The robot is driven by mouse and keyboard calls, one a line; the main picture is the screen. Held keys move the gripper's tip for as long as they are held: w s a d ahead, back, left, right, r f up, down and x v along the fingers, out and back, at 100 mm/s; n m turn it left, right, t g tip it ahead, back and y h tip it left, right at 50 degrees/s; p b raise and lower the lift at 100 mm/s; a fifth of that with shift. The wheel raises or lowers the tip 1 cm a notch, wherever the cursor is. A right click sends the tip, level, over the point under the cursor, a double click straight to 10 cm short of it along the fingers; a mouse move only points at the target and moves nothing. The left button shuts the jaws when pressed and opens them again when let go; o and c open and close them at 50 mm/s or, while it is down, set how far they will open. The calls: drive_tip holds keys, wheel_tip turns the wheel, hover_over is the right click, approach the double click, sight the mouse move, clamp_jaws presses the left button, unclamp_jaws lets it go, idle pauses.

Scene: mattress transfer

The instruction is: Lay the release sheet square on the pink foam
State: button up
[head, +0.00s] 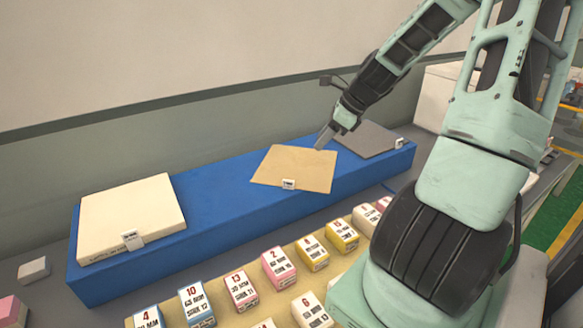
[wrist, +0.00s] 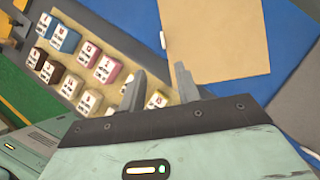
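A flat tan sheet (head: 293,168), which I take as the release sheet, lies on the long blue block with a small white tag (head: 289,184) on its front edge. The sheet also shows in the wrist view (wrist: 214,38). My gripper (head: 324,138) is over the sheet's back right corner in the head view; I cannot tell its height. In the wrist view its two fingers (wrist: 160,85) stand apart with nothing between them, left of the sheet. A pink-topped block (head: 12,309) is cut off at the lower left; I cannot tell if it is the pink foam.
The blue block (head: 220,208) also bears a cream slab (head: 130,215) at left and a grey sheet (head: 366,139) at right. Several numbered blocks, including a pink one (head: 277,264), stand in front on a tan board. A small white block (head: 33,270) is at left.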

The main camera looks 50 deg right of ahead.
drive_tip(key=p, duration=0.1)
approach(291, 178)
drive_tip(key=a, duration=0.1)
drive_tip(key=s+a, duration=0.1)
drive_tip(key=a, duration=0.1)
drive_tip(key=a+r, duration=0.1)
drive_tip(key=a, duration=0.1)
drive_tip(key=shift+s+a, duration=0.2)
drive_tip(key=shift+s, duration=0.15)
drive_tip(key=shift+d+p+x, duration=0.15)
drive_tip(key=shift+p+x, duration=0.45)
drive_tip(key=shift+x, duration=0.95)
drive_tip(key=shift+d+p+x, duration=0.1)
drive_tip(key=shift+p+x, duration=0.5)
drive_tip(key=shift+x, duration=0.95)
drive_tip(key=shift+s+f, duration=0.1)
drive_tip(key=shift+f, duration=0.05)
clamp_jaws()
